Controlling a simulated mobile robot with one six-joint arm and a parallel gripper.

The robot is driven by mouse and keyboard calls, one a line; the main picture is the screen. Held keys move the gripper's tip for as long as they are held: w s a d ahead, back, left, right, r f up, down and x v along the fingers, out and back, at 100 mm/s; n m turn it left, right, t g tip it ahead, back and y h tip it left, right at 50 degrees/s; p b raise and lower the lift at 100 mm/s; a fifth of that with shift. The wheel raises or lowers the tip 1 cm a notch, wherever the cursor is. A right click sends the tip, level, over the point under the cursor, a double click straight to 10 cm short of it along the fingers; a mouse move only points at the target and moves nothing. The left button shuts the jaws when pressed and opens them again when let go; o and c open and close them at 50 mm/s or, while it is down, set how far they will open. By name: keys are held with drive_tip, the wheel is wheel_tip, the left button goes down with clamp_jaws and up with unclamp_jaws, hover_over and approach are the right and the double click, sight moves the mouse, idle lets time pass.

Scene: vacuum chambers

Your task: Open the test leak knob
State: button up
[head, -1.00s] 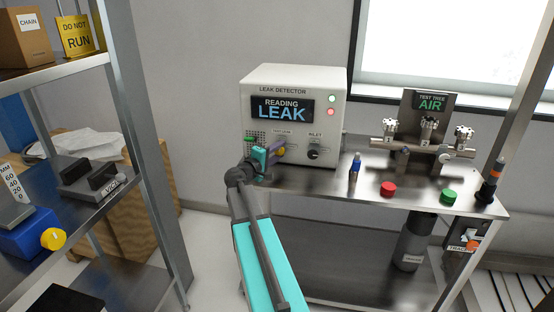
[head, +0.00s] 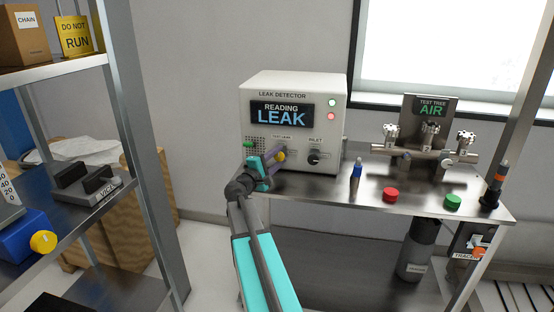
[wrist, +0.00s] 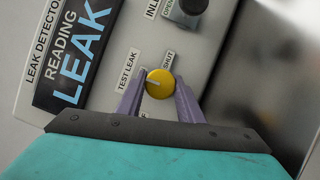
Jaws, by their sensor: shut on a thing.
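The leak detector (head: 260,135) is a white box on the steel bench, its display reading LEAK. Its test leak knob (wrist: 157,90) is round and yellow with a pale pointer line. In the wrist view the line points left, towards the TEST LEAK label, while the SHUT label is above the knob. The knob also shows in the head view (head: 281,156). My gripper (wrist: 160,84) is shut on the knob, with one purple finger on each side. Lettering below the knob is mostly hidden by my fingers.
A black inlet knob (head: 314,158) is just right on the same panel. A metal shelf (head: 90,210) is close on the left.

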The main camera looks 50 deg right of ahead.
drive_tip(key=o, duration=1.1)
drive_tip(key=shift+s+d, duration=0.2)
drive_tip(key=shift+c, duration=0.2)
drive_tip(key=shift+w+a, duration=0.1)
drive_tip(key=shift+a, duration=0.15)
drive_tip(key=s+a+f, duration=0.1)
drive_tip(key=s+a, duration=0.1)
drive_tip(key=a, duration=1.1)
drive_tip(key=shift+s, duration=0.2)
drive_tip(key=shift+a+f, duration=0.1)
drive_tip(key=shift+f, duration=0.05)
